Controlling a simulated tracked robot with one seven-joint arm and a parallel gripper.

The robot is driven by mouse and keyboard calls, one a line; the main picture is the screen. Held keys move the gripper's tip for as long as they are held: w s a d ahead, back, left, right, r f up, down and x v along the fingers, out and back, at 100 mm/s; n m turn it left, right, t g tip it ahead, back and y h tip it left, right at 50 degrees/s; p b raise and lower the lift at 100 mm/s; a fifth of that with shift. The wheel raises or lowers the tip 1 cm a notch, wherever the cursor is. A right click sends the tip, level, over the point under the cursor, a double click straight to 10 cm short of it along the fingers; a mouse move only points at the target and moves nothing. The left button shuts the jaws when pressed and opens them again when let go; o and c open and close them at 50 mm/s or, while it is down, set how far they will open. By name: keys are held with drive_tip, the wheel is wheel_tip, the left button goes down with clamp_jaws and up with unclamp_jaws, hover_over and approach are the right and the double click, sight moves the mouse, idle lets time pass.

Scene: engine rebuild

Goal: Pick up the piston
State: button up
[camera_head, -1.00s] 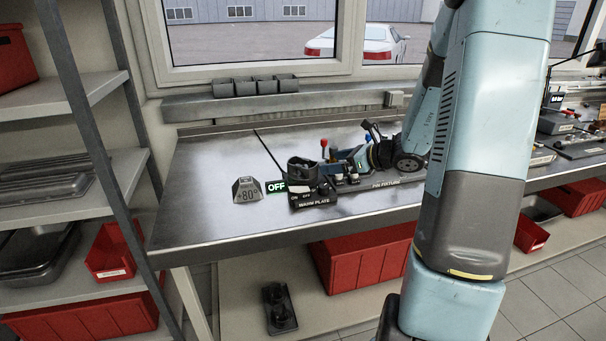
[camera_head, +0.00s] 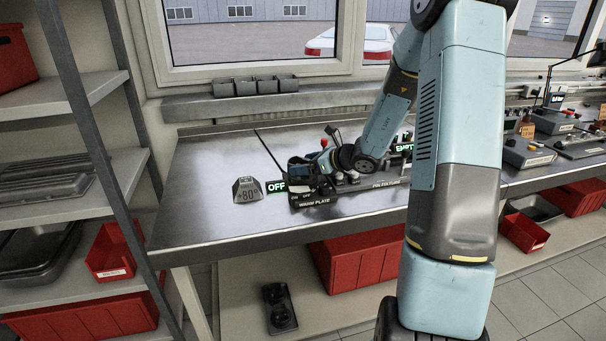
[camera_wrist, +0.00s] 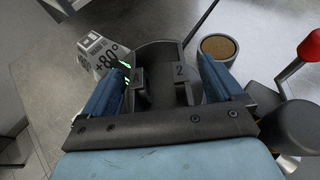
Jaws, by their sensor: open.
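The dark piston (camera_wrist: 160,54), marked with a 2, appears in the wrist view between the two blue fingers of my gripper (camera_wrist: 165,67). The fingers are open, one on each side of it; I cannot tell whether they touch it. In the head view my gripper (camera_head: 312,172) is low over the warm plate (camera_head: 318,201) and hides most of what stands there.
A grey block marked +80° (camera_head: 248,190) and a green OFF sign (camera_head: 277,187) are left of the plate. A brown-topped cylinder (camera_wrist: 219,47) and a red-knobbed lever (camera_wrist: 311,46) are close to the right finger. The bench's left part is clear.

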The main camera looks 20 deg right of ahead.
drive_tip(key=shift+w+a+f, duration=0.2)
drive_tip(key=shift+w+a, duration=0.1)
drive_tip(key=shift+a, duration=0.05)
drive_tip(key=shift+c, duration=0.2)
drive_tip(key=shift+r, duration=0.1)
drive_tip(key=c, duration=1.5)
